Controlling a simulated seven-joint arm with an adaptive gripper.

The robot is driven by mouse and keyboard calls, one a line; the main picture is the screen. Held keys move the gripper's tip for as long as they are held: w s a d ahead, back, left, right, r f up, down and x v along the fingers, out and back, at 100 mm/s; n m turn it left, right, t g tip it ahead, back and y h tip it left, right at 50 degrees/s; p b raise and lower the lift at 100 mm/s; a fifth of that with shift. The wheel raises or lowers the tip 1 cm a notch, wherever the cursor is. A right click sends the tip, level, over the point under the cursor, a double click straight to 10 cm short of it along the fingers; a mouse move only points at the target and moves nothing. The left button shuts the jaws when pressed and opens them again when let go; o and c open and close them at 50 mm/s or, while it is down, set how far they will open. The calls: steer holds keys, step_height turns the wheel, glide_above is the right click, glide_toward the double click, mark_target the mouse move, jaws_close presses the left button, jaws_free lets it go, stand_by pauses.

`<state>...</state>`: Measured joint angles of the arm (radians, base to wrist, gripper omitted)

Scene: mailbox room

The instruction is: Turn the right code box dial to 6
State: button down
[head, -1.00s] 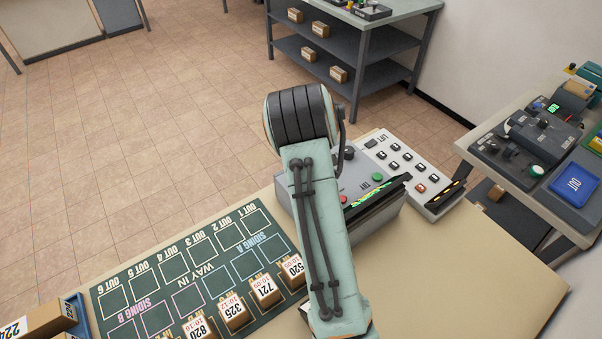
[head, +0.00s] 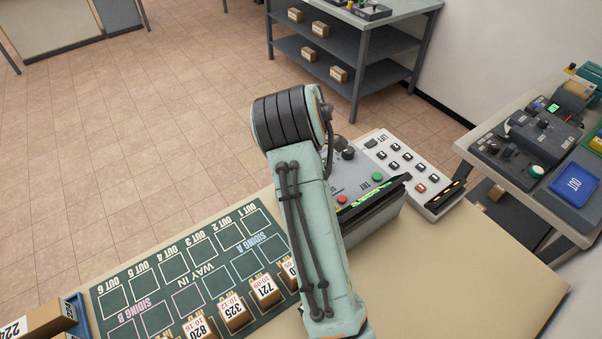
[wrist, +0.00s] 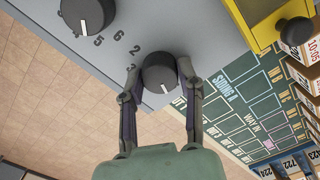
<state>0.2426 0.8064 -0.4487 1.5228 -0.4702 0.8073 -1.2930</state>
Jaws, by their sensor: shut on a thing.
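The code box (head: 350,186) stands on the table in the head view, partly behind my arm. In the wrist view two dark round dials sit on its grey panel. My gripper (wrist: 160,76) is shut on the dial nearer the siding board (wrist: 160,68), one finger on each side. That dial's white mark points down in the picture. A 2 and a 3 show at its upper left; its other digits are hidden. The other dial (wrist: 88,13) stands free, its mark pointing down towards a 4. One dial (head: 347,153) shows in the head view, where my gripper is hidden.
The green siding board (head: 180,262) with several numbered parcels lies left of the box. A button panel (head: 400,165) stands close on its right. Red (head: 342,199) and green (head: 377,177) buttons sit on the box. The table's right part (head: 470,270) is clear.

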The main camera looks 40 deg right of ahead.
steer(key=shift+f, duration=0.1)
stand_by(0.4)
steer(key=c, duration=0.7)
jaws_free()
step_height(320, 180, up, 12)
